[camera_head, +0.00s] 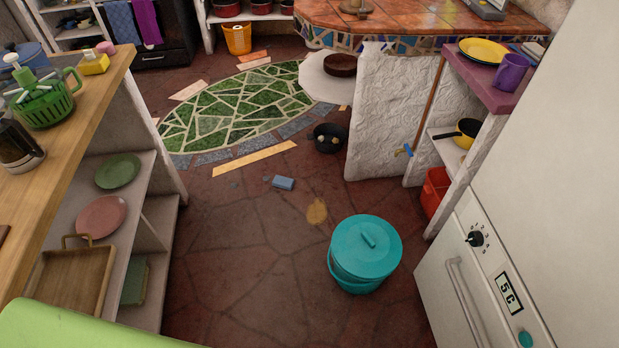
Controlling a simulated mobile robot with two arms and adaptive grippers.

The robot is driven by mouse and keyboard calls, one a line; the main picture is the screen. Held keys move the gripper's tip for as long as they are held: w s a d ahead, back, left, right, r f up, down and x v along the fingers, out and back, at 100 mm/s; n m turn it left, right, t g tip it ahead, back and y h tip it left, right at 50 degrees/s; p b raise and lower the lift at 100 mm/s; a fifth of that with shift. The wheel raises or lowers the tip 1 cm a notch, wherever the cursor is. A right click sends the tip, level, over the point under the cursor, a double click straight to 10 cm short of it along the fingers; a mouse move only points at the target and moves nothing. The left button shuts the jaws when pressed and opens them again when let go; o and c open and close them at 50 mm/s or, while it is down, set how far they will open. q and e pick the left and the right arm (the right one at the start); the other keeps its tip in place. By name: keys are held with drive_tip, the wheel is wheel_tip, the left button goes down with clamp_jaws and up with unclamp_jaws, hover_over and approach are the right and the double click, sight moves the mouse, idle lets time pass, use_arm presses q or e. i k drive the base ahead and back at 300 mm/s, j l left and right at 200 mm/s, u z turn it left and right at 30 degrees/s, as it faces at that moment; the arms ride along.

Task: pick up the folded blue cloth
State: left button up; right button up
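A blue cloth (121,24) also hangs over the front of the black oven at the back left, beside a purple cloth (145,21). Neither of my grippers shows in the head view.
A lidded teal bucket (366,246) stands on the floor to the right, nearer than the blue item. A black bowl (328,138) sits behind it. Wooden counter shelves (165,165) bound the left, a white fridge (500,215) the right. Floor around the item is mostly clear.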

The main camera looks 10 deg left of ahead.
sight(285, 183)
drive_tip(key=i+j+z, duration=0.15)
drive_tip(key=i+j, duration=0.2)
drive_tip(key=i+j+z, duration=0.15)
drive_tip(key=i+j, duration=0.15)
drive_tip(key=i+j+z, duration=0.15)
drive_tip(key=i+j, duration=0.15)
drive_tip(key=j, duration=0.2)
drive_tip(key=i+j+z, duration=0.15)
drive_tip(key=i+j, duration=0.15)
drive_tip(key=j, duration=0.15)
